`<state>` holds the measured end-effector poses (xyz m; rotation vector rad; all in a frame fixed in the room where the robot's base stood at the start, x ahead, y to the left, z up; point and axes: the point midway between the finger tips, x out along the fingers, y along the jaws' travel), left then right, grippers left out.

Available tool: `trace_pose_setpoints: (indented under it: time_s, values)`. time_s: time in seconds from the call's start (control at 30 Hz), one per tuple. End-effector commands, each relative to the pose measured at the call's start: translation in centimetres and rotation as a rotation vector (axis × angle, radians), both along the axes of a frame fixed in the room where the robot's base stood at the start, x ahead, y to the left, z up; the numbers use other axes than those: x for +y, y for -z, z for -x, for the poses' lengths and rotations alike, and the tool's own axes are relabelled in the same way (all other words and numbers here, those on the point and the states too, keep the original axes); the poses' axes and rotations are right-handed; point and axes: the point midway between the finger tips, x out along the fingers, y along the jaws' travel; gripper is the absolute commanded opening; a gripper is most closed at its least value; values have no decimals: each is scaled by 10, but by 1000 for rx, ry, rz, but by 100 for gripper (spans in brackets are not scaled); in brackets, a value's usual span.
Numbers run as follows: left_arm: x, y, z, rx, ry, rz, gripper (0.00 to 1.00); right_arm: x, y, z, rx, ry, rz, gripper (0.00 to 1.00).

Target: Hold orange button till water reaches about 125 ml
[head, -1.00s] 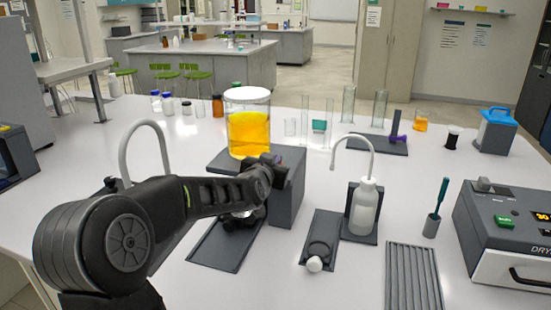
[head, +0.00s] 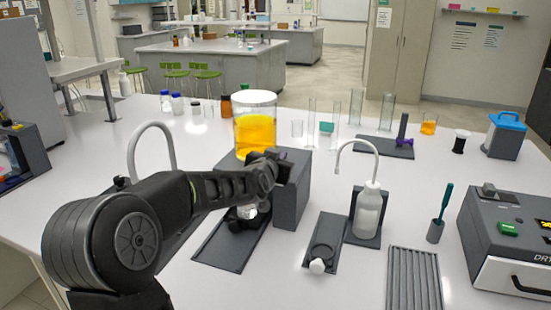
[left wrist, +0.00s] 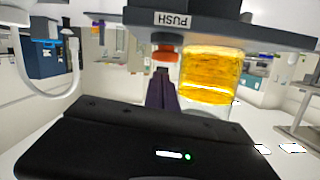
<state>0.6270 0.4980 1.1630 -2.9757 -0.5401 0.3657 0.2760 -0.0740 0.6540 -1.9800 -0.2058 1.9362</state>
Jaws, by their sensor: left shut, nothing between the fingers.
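The rig is a dark block (head: 292,200) with a platform, and a large glass beaker (head: 255,132) of yellow-orange liquid with a white lid stands on it. The orange button (left wrist: 166,54) shows below that label. My left gripper (left wrist: 163,72) is shut and empty, its tips right at the button; whether they press it I cannot tell. In the head view my left gripper hides the button. A clear vessel (head: 246,211) shows partly under it; its level is unreadable.
A wash bottle (head: 368,212) stands right of the rig, with a dark tray (head: 325,240) and a ribbed plate (head: 413,280) nearby. A grey dryer box (head: 510,235) is at the far right. Bottles and glass cylinders stand behind.

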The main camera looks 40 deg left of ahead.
Motion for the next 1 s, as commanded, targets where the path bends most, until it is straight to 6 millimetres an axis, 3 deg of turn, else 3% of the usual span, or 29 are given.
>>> trace_pose_setpoints:
  time_s: [0.03,0.13,0.3,0.5,1.0]
  values:
    - [2,-19,-1,-10,0,-5,0,0,-9,1,2,1,2,36]
    - [-8,-17,23,-13,2,-6,0,0,6,0,-1,0,0,36]
    - [-21,-28,57,-16,2,-7,0,1,10,-1,-3,-1,-3,36]
    - [-32,-36,82,-16,2,-7,0,1,13,-2,-5,-1,-3,36]
    - [-36,-38,89,-17,4,-8,0,1,13,-2,-6,-1,-4,36]
